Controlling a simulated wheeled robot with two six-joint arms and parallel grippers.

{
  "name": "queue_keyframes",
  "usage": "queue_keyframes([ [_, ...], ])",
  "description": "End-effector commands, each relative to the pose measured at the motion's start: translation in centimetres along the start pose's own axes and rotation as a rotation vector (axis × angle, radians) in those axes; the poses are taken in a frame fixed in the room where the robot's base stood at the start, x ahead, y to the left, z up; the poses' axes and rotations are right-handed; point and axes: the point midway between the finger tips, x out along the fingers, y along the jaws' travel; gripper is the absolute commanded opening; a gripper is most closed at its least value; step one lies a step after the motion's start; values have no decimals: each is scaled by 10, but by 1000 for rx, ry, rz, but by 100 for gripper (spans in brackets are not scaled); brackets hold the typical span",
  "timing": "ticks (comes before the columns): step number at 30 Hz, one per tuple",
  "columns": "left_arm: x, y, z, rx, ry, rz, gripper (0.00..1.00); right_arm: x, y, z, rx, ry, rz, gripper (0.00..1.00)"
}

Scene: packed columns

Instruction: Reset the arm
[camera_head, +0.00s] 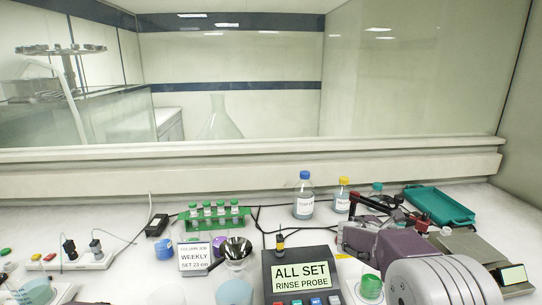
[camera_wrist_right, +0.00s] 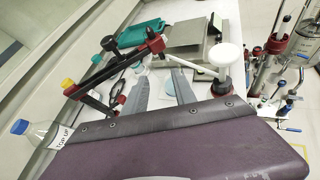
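My right arm comes in from the lower right of the head view, with a grey rounded link and a purple wrist housing (camera_head: 398,248). The purple housing also fills the bottom of the right wrist view (camera_wrist_right: 180,145). Beyond it, the two grey fingers of my right gripper (camera_wrist_right: 162,84) stand apart, with nothing visibly held between them. They are over the right part of the bench. My left arm and left gripper are not in the head view.
A blue-capped bottle (camera_head: 304,197) and a yellow-capped bottle (camera_head: 342,196) stand behind the right arm, near a teal tray (camera_head: 439,206). A green tube rack (camera_head: 214,219) stands left of centre.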

Motion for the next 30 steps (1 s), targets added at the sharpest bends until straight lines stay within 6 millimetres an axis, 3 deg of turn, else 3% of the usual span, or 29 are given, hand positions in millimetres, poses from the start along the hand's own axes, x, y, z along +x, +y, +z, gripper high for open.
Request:
queue_keyframes([
  [5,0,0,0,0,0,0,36,-51,-84,-105,434,367,-209,33],
  [9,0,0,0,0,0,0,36,-118,-143,-196,922,606,-531,33],
  [13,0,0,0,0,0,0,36,-173,-176,-257,1388,663,-904,33],
  [15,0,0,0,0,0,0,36,-188,-180,-274,1586,632,-1060,33],
  [18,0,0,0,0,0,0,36,-190,-169,-277,1772,595,-1144,33],
  [30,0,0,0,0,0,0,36,-189,-168,-277,1799,577,-1156,33],
])
